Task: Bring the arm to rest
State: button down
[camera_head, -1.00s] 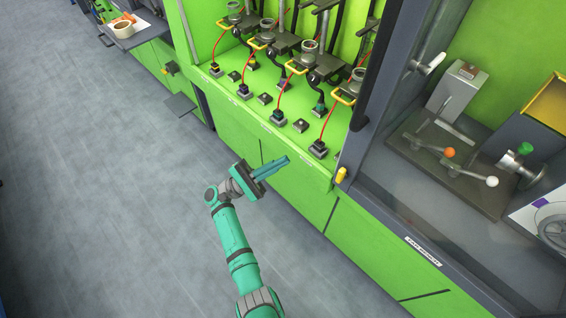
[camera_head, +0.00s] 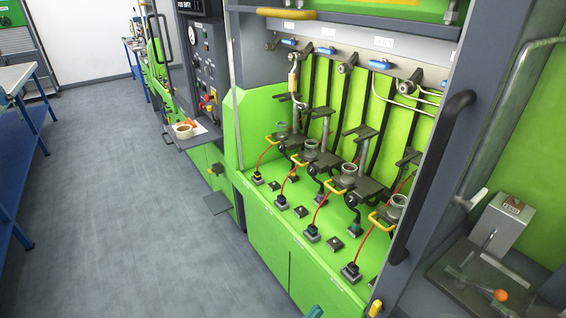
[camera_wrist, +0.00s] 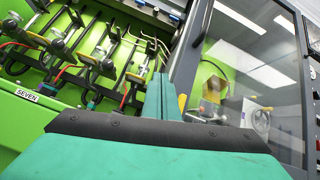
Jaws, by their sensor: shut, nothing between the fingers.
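My gripper (camera_wrist: 158,98) shows in the wrist view, its teal fingers pressed together with nothing between them. It points toward the green testbench (camera_wrist: 38,125) and the dark-framed glass door beside it, and I see no contact. In the head view only a small teal tip of my gripper (camera_head: 315,312) shows at the bottom edge, in front of the green bench front (camera_head: 262,235). The rest of my arm is out of that view.
The bench holds several injector stations with clamps and red cables (camera_head: 318,216). A dark door handle (camera_head: 432,165) stands out at right. A small shelf with a tape roll (camera_head: 184,131) juts out further back. Open grey floor (camera_head: 130,200) lies left; a blue-legged table (camera_head: 22,140) stands at far left.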

jog(key=s+a+m+y, duration=0.3)
jog(key=s+m+y, duration=0.7)
jog(key=s+m, duration=0.3)
jog(key=s+a+m+g+y, duration=0.1)
jog(key=s+a+m+y, duration=0.3)
jog(key=s+m+y, duration=0.7)
jog(key=s+m, duration=0.3)
jog(key=m, duration=0.2)
jog(key=shift+a+f, duration=0.3)
